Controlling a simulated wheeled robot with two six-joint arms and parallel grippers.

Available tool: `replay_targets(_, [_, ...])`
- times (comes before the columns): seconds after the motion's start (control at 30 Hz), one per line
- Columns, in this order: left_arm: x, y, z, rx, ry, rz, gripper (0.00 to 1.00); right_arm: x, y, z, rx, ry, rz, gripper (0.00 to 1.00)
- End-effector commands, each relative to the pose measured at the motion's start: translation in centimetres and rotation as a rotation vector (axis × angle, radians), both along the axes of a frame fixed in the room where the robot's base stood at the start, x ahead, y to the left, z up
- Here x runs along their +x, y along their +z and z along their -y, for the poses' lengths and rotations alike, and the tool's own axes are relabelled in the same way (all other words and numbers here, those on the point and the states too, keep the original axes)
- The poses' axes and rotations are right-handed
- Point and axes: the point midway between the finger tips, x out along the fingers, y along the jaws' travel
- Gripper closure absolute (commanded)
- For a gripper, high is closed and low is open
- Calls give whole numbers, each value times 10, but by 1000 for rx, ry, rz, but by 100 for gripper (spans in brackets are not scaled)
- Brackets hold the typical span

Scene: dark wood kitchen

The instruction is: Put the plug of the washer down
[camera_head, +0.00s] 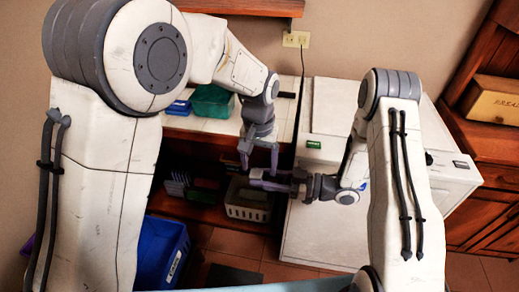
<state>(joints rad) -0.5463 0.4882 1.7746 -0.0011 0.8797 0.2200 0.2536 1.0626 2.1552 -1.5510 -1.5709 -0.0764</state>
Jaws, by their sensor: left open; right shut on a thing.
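The washer is a white box-shaped appliance (325,235) at the centre right, with a small green label on its top. A dark cord (303,62) runs from the wall outlet (296,39) down behind the washer. I cannot make out a plug clearly. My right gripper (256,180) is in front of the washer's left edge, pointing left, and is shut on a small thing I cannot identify. My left gripper (258,158) points down just above it, open, with its fingers close to the right one. Whether the two touch is hard to tell.
A white counter (212,126) left of the washer holds a green bin (211,101) and a blue one (179,107). A pale basket (247,204) sits on the dark shelf below. A blue crate (160,250) stands at lower left. A wooden cabinet (485,150) is at right.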

Motion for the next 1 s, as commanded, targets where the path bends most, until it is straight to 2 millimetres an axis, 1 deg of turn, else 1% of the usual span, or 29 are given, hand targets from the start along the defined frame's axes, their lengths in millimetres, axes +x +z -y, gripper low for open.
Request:
replay_targets(0.03, [-1, -10, -1, 2, 0, -3, 20, 0, 0, 0, 0, 0, 0, 100])
replay_targets(0.1, [-1, -19, -1, 2, 0, -3, 20, 0, 0, 0, 0, 0, 0, 100])
replay_targets(0.23, [0, -33, 0, 1, 0, -2, 20, 0, 0, 0, 0, 0, 0, 100])
replay_targets(0.4, [0, -39, 0, 0, 0, 0, 20, 0, 0, 0, 0, 0, 0, 100])
replay_targets(0.63, [0, -40, 0, 0, 0, 0, 20, 0, 0, 0, 0, 0, 0, 100])
replay_targets(0.67, [0, -40, 0, 0, 0, 0, 28, 0, 0, 0, 0, 0, 0, 100])
replay_targets(0.7, [0, -39, 0, 0, 0, 0, 43, 0, 0, 0, 0, 0, 0, 100])
replay_targets(0.77, [0, -39, 0, -1, 0, 1, 66, 0, 0, 0, 0, 0, 0, 100])
replay_targets(0.8, [0, -39, 0, -1, 0, 1, 81, 0, 0, 0, 0, 0, 0, 100])
replay_targets(0.83, [0, -39, 1, -2, 0, 0, 93, 0, 0, 0, 0, 0, 0, 100])
replay_targets(0.87, [-1, -39, 1, -3, 0, 0, 100, 0, 0, 0, 0, 1, 0, 100])
replay_targets(1.0, [-1, -39, 3, -5, -1, -1, 100, 0, 0, -1, 0, 2, 1, 100])
